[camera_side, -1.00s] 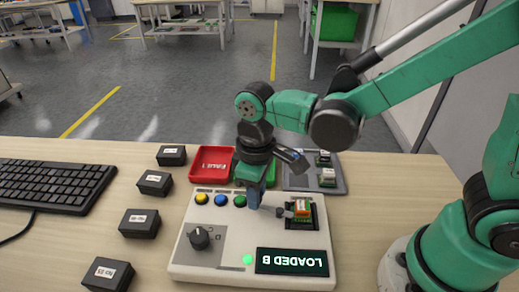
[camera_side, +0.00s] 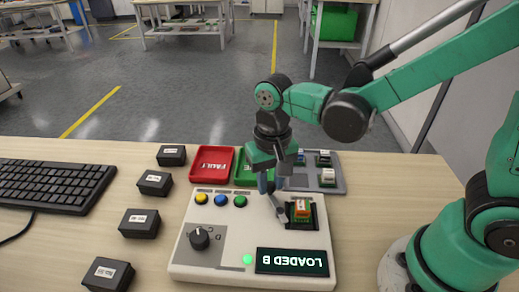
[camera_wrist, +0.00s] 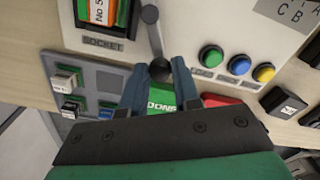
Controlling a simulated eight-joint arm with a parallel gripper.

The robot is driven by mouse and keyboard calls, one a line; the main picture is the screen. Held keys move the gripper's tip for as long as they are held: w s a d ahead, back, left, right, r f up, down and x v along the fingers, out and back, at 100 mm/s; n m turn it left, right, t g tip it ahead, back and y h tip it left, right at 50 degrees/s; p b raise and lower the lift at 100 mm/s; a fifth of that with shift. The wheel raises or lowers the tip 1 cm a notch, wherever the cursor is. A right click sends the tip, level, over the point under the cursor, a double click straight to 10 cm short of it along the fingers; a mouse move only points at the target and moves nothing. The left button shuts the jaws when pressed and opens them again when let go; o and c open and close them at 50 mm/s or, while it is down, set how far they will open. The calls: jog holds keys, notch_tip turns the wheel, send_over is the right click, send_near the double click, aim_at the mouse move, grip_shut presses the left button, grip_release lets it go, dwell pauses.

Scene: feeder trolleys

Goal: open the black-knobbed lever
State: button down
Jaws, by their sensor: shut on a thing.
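The lever (camera_wrist: 154,35) is a grey bar beside the socket on the white test box (camera_side: 213,262). Its black knob (camera_wrist: 160,71) sits between my fingertips in the wrist view. My gripper (camera_wrist: 160,68) is shut on this knob; in the side view my gripper (camera_side: 267,188) is just above the box, left of the socket. The lever (camera_side: 277,205) shows there as a short tilted bar; its knob is mostly hidden by my fingers. The socket holds an orange and green module (camera_side: 301,209), partly cut off in the wrist view (camera_wrist: 97,12).
The box has yellow, blue and green buttons, a rotary dial (camera_side: 199,238), a lit green lamp and a screen (camera_side: 292,262) reading LOADED B. Behind it are a red FAULT tray (camera_side: 198,178), a green tray (camera_side: 240,180) and a grey module tray (camera_side: 338,186). Several black boxes stand left.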

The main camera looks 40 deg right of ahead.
aim_at(273, 183)
jog(key=shift+d+m, duration=0.2)
jog(key=shift+m, duration=0.4)
jog(key=c, duration=0.7)
grip_release()
jog(key=shift+o, duration=0.2)
jog(key=shift+r, duration=2.8)
